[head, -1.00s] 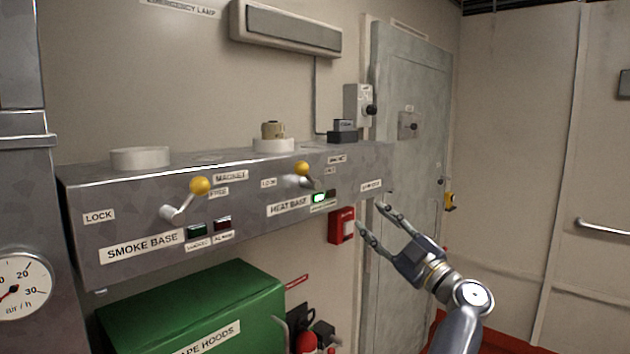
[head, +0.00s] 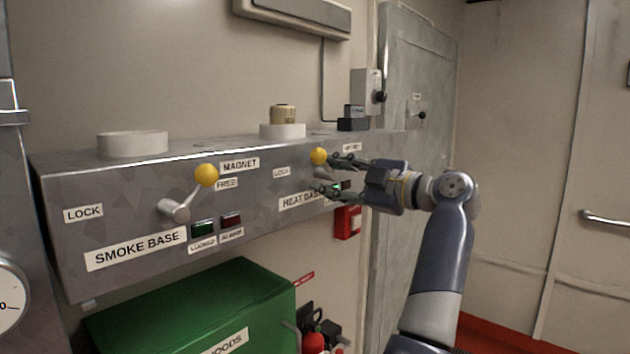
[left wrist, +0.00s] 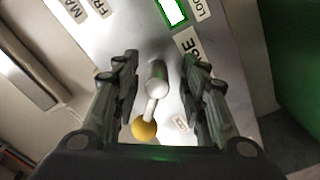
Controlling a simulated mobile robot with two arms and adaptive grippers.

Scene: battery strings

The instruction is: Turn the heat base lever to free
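The heat base lever has a yellow ball knob (head: 318,155) and stands on the grey metal box, above the HEAT BASE label (head: 299,200). In the left wrist view, its pale shaft and ball (left wrist: 144,128) point toward the picture's bottom, on the side of a small label (left wrist: 180,124) and away from the FREE label (left wrist: 101,5). My left gripper (head: 328,174) is open at this lever. In the left wrist view, its fingers (left wrist: 165,72) stand on either side of the lever, apart from it. In the head view the fingers hide the pivot. My right gripper is out of view.
The smoke base lever (head: 206,175) is on the same box (head: 110,180), to the left. A green case (head: 190,305) lies below and a red call box (head: 348,222) hangs under the right end. Round white bases (head: 132,144) sit on top. The grey door (head: 415,190) is at right.

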